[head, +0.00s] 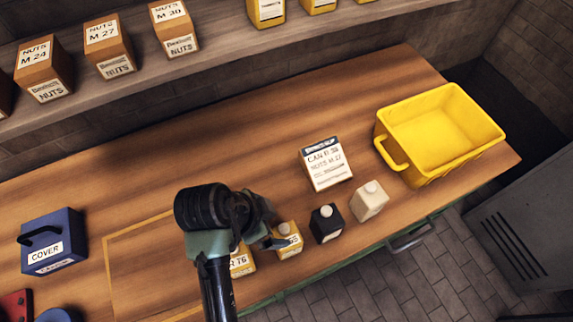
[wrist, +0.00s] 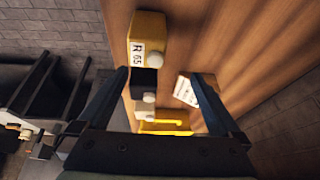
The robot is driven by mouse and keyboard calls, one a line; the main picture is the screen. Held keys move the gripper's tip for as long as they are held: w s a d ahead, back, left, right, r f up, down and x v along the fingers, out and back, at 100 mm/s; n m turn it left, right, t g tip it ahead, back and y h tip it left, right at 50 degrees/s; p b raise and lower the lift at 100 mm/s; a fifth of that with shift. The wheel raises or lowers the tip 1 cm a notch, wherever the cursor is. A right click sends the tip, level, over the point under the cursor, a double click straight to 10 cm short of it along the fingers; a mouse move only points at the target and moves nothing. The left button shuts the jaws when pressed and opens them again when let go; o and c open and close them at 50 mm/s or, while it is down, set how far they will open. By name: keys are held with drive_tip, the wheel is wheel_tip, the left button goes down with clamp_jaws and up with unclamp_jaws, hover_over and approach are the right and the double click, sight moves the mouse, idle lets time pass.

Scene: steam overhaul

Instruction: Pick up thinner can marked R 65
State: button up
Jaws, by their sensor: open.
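The yellow thinner can marked R 65 (wrist: 149,38) shows upright at the top of the wrist view, with a pale round cap. In the head view the can (head: 289,243) stands near the bench's front edge, its label partly hidden by my gripper. My gripper (wrist: 160,74) is open and empty. In the wrist view its two fingers spread below the R 65 can, which appears ahead of the fingertips. In the head view my gripper (head: 270,228) is just left of and beside the can; I cannot tell whether it touches. A yellow can marked R 76 (head: 241,263) is partly behind my arm.
A black can (head: 326,224) and a white can (head: 369,201) stand in line to the right. A labelled card or box (head: 326,165) sits behind them. A yellow bin (head: 440,130) is at the right end, a blue COVER box (head: 52,240) at left. A shelf (head: 215,30) holds nut boxes.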

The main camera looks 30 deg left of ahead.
sight(291, 240)
drive_tip(key=shift+m+g+h, duration=0.3)
drive_tip(key=f, duration=0.2)
drive_tip(key=d+f, duration=0.1)
drive_tip(key=f, duration=0.2)
drive_tip(key=d+f, duration=0.1)
drive_tip(key=f, duration=0.1)
drive_tip(key=shift+s+f+p, duration=0.15)
drive_tip(key=shift+p, duration=0.2)
drive_tip(key=shift+p+x, duration=0.6)
drive_tip(key=shift+x, duration=2.7)
clamp_jaws()
